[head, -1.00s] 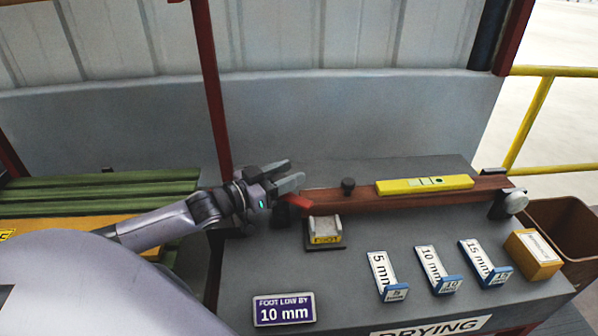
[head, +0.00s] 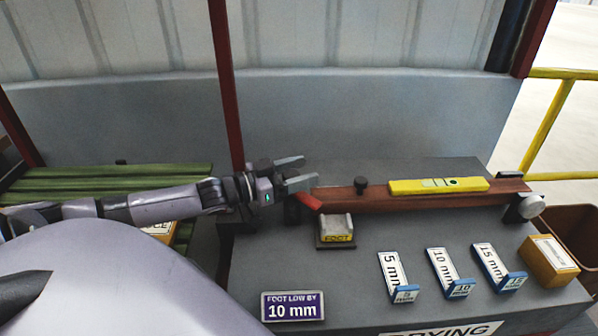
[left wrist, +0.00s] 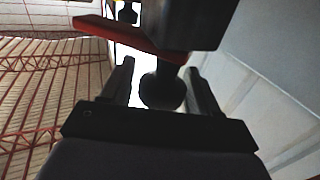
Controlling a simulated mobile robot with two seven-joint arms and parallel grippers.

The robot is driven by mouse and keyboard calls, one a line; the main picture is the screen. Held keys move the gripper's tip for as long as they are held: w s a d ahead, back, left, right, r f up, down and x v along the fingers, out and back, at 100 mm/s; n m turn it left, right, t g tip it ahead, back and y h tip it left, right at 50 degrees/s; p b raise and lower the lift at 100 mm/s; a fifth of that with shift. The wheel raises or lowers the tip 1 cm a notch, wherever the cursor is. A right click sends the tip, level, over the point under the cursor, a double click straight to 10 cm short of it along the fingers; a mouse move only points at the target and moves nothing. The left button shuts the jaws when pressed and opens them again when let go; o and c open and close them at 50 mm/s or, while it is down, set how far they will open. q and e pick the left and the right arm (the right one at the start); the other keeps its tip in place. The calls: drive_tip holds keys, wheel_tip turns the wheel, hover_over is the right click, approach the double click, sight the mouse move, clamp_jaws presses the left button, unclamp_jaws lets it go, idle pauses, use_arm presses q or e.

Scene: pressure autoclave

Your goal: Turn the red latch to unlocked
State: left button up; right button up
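The red latch (head: 308,202) is a short bar at the left end of a brown beam (head: 362,195) and slants down to the right. In the left wrist view the red latch (left wrist: 125,35) crosses the upper left. My left gripper (head: 309,170) is open, its fingers pointing right, just above and behind the latch in the head view. In the left wrist view a dark round knob (left wrist: 163,91) shows between the two fingers (left wrist: 163,82); I cannot tell whether they touch it. My right gripper is not in view.
A yellow level (head: 438,185) lies on the beam. A foot block (head: 336,233), several labelled shims (head: 449,272) and a purple "foot low by 10 mm" sign (head: 292,306) are on the grey bench (head: 360,280). A red post (head: 226,90) stands behind the gripper.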

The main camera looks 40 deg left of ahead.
use_arm(q)
drive_tip(key=shift+s, duration=0.15)
drive_tip(key=p+v, duration=0.1)
drive_tip(key=v, duration=0.6)
idle(0.6)
